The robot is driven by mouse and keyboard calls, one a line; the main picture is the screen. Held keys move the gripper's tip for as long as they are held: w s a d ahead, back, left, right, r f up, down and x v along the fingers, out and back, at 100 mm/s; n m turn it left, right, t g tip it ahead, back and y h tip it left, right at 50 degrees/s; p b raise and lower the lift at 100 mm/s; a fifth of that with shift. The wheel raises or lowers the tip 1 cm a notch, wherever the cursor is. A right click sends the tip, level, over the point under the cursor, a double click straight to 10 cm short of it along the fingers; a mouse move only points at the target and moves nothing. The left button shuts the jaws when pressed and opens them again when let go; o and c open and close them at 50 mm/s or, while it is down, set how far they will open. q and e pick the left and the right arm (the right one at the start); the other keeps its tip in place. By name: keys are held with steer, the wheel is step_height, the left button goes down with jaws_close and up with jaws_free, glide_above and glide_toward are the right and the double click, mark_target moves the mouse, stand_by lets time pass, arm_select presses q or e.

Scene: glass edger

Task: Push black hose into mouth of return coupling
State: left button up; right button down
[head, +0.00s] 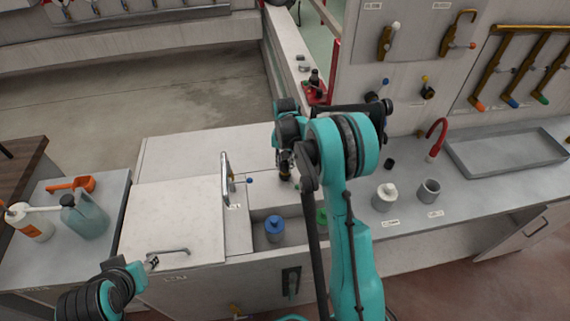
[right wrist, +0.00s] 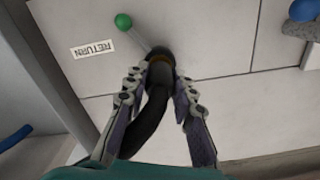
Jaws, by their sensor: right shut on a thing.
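In the right wrist view, the black hose (right wrist: 150,122) curves up between the two fingers of my right gripper (right wrist: 163,88), which is shut on it. The hose's upper end meets the dark mouth of the return coupling (right wrist: 159,54), where a brownish ring shows. I cannot tell whether the end is inside the mouth or only against it. A "RETURN" label (right wrist: 93,49) and a green-knobbed lever (right wrist: 124,22) are beside the coupling. In the head view my right gripper (head: 286,166) is partly hidden by my arm. My left gripper (head: 151,263) is at lower left, its jaws unclear.
A blue-topped container (head: 275,230) stands in the open recess of the white cabinet. A metal handle (head: 226,178) rises left of the recess. A red tap (head: 438,136), a grey tray (head: 508,150) and two small pots are on the right counter. A teal jug (head: 86,218) stands far left.

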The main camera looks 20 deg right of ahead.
steer(key=shift+f+b, duration=0.35)
steer(key=shift+f, duration=0.15)
steer(key=c, duration=1.2)
jaws_free()
steer(key=shift+r, duration=0.15)
step_height(320, 180, up, 12)
steer(key=shift+f, duration=0.1)
